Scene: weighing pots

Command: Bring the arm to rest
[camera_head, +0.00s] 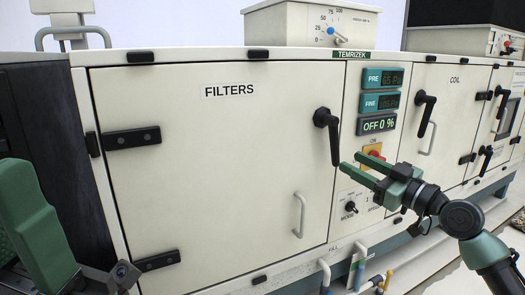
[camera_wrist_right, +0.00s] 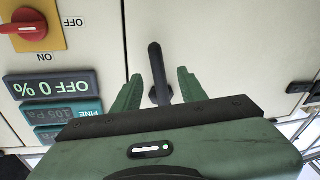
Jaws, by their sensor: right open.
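My right gripper (camera_head: 349,161) is open and empty in front of the control panel, its green fingers pointing left toward the black handle (camera_head: 334,143) of the FILTERS door (camera_head: 220,170). In the right wrist view the same handle (camera_wrist_right: 157,68) shows between my two spread fingers (camera_wrist_right: 158,93), beyond them; I see no contact. The handle points down and the door looks shut. My left arm shows only as green and dark parts at the lower left; its fingertips are not in view.
The panel has PRE and FINE displays (camera_head: 384,78), an "OFF 0 %" display (camera_head: 378,124) and a red switch (camera_head: 374,155). A COIL door with a black handle (camera_head: 426,112) is to the right. Pipes (camera_head: 360,268) run below. A grey door pull (camera_head: 299,215) sticks out.

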